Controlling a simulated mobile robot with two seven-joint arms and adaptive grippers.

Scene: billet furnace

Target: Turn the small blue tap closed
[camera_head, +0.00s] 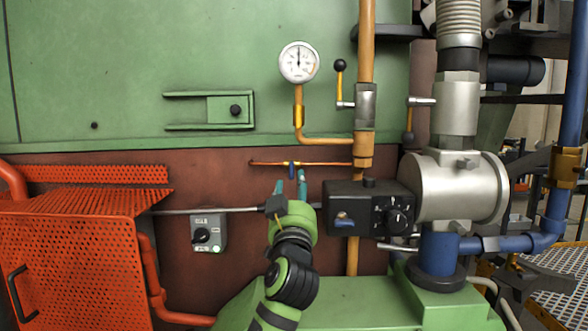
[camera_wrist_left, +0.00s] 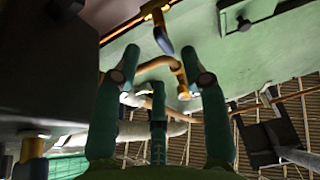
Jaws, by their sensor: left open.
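The small blue tap (camera_head: 291,167) sits on a thin copper pipe (camera_head: 325,164) against the red-brown wall, its handle hanging down. My left gripper (camera_head: 290,187) is open just below the tap, its teal fingertips pointing up on either side of it. I see no clear contact. In the left wrist view, the tap's dark handle (camera_wrist_left: 162,38) hangs beyond and between the open fingertips (camera_wrist_left: 161,52), with a gap visible on both sides. My right gripper is out of view.
A black control box (camera_head: 345,208) stands close to the right of my gripper. A thin metal rod (camera_head: 205,211) runs behind it. An orange perforated guard (camera_head: 75,265) is at left. A pressure gauge (camera_head: 299,62) and a black-knobbed lever valve (camera_head: 340,67) are above.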

